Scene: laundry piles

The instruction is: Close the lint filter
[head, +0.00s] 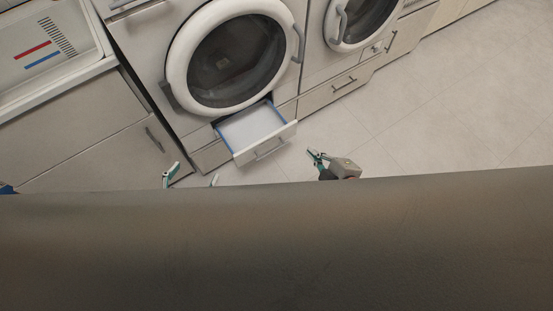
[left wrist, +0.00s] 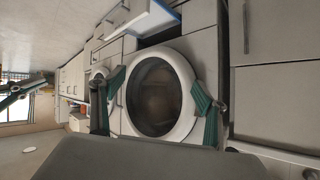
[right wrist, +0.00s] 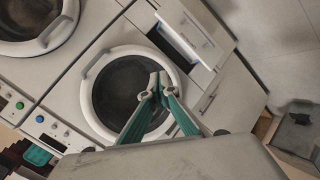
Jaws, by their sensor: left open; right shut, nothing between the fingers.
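The lint filter (head: 265,148) is a drawer with a grey front, a bar handle and a white, blue-edged inside. It stands pulled out below the left machine's round door in the head view. It also shows at the top of the left wrist view (left wrist: 155,22) and the right wrist view (right wrist: 178,44). My left gripper (head: 190,178) is open and empty, left of the drawer and apart from it; its spread fingers show in the left wrist view (left wrist: 158,88). My right gripper (head: 317,156) is shut and empty, right of the drawer front and apart from it.
The left machine's round door (head: 236,56) is shut above the drawer. A second machine (head: 362,18) stands to its right. A cabinet (head: 90,135) with a sink basin (head: 40,45) is on the left. The tiled floor (head: 430,110) at right is clear.

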